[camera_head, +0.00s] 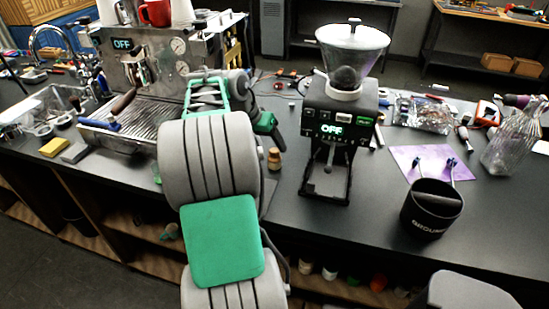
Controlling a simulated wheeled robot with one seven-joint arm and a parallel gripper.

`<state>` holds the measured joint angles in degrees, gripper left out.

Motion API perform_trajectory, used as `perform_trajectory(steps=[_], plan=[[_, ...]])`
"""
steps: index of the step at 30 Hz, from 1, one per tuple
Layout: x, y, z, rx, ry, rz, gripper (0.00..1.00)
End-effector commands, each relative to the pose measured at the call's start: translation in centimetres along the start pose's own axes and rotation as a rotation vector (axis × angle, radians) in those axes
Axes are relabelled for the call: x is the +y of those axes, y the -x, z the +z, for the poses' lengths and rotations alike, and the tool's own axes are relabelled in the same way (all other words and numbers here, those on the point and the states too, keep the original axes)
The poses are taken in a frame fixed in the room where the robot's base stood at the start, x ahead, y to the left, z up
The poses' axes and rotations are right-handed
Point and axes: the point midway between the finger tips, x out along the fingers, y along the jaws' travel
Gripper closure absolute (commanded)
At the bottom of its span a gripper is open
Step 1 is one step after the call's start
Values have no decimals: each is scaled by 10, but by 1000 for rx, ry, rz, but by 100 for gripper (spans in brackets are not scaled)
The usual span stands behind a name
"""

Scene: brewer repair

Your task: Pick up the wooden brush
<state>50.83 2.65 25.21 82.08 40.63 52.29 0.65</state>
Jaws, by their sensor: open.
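A small upright brown, wood-coloured object (274,158) stands on the dark counter (290,205), between my arm and the coffee grinder. It may be the wooden brush, but it is too small to be sure, and I see no bristles. My gripper (268,129) shows only in part, as a dark and green shape just above and behind this object in the picture. My grey and green arm hides much of the area. The fingertips are not clear; the gripper is open, and I see nothing held in it.
The coffee grinder (341,120) stands right of my arm, and the espresso machine (150,65) stands left. A black knock box (432,208) and a purple mat (433,162) are at the right. Tools clutter the counter's back. The front counter below the grinder is clear.

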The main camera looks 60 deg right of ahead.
Motion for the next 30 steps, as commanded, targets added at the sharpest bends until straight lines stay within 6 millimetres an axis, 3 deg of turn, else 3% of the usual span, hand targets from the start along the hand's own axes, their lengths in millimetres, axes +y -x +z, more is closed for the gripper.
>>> perform_trajectory(steps=[6,14,30], plan=[[0,-37,1,-1,2,0,35],[-1,-43,1,2,3,-3,35],[-1,-43,1,2,3,-3,79]])
